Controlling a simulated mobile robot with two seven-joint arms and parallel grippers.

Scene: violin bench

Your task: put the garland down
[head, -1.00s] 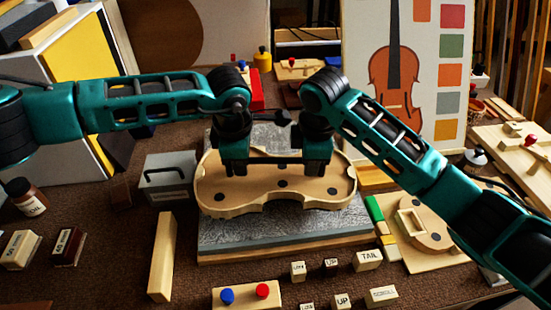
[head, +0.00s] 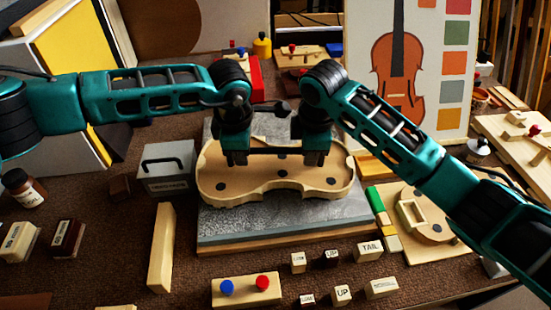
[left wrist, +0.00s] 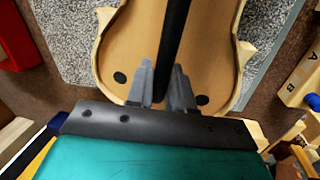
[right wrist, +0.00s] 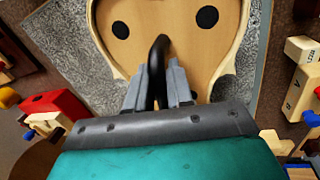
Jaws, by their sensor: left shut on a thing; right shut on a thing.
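The garland (head: 276,151) is a dark, slim strip spanning between my two grippers, over the far part of the pale violin body (head: 270,187). My left gripper (head: 237,158) is shut on one end part; in the left wrist view the garland (left wrist: 174,35) runs away from its fingers. My right gripper (head: 314,158) is shut on the other part; in the right wrist view a bent dark end (right wrist: 157,60) shows between its fingers. Whether the garland touches the violin's inside floor cannot be told. The arms hide part of the far rim.
The violin body lies on a grey slab (head: 285,224). A grey metal box (head: 166,167) stands left of it, and a wooden bar (head: 161,248) lies in front of that. Small lettered blocks (head: 341,295) and a two-button block (head: 245,290) lie in front. A colour-chart panel (head: 423,50) stands behind.

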